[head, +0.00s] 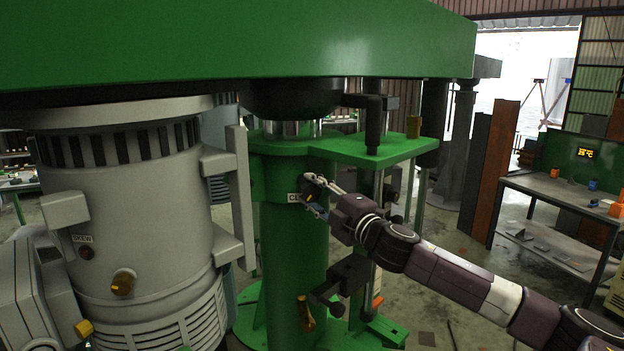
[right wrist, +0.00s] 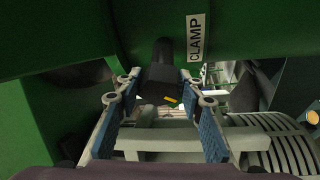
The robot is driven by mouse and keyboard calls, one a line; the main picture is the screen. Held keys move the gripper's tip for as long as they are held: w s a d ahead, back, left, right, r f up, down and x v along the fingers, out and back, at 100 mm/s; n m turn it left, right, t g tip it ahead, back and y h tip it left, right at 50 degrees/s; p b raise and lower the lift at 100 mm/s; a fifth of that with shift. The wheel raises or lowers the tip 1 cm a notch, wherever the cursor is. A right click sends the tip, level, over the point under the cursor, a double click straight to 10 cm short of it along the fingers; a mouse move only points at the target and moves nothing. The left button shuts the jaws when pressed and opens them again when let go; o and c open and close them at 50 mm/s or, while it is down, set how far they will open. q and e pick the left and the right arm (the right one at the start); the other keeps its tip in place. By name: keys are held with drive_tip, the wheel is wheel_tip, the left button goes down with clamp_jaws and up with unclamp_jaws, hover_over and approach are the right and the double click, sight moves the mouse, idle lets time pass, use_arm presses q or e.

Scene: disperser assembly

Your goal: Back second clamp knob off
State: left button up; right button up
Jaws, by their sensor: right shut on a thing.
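A green column (head: 290,250) stands in the middle of the head view, with a white CLAMP label partly hidden by my right gripper (head: 314,192). The label (right wrist: 196,37) reads fully in the right wrist view. There a black clamp knob (right wrist: 162,76) on a dark shaft sits just left of the label, between the fingertips of my right gripper (right wrist: 160,92). The gripper is shut on the knob, with one finger on each side. In the head view the knob is mostly hidden by the fingers. My left gripper is not in view.
A large grey motor (head: 130,210) stands close on the left, under a green overhead beam (head: 250,40). A black bracket (head: 345,275) and a brass-coloured handle (head: 306,312) sit below my right forearm. A workbench (head: 560,190) stands at the far right.

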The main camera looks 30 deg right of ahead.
drive_tip(key=shift+r+n+g, duration=0.2)
drive_tip(key=shift+n+g, duration=0.2)
drive_tip(key=shift+n, duration=0.5)
drive_tip(key=shift+n+g, duration=0.3)
drive_tip(key=shift+n, duration=0.5)
drive_tip(key=shift+f+n+g, duration=0.25)
drive_tip(key=shift+n+g, duration=0.25)
drive_tip(key=shift+n, duration=0.7)
drive_tip(key=shift+f, duration=0.1)
drive_tip(key=o, duration=1.1)
drive_tip(key=shift+o, duration=0.2)
drive_tip(key=s+r, duration=0.1)
drive_tip(key=s, duration=1.1)
drive_tip(key=shift+d+r, duration=0.15)
drive_tip(key=shift+d, duration=0.15)
drive_tip(key=shift+w, duration=0.1)
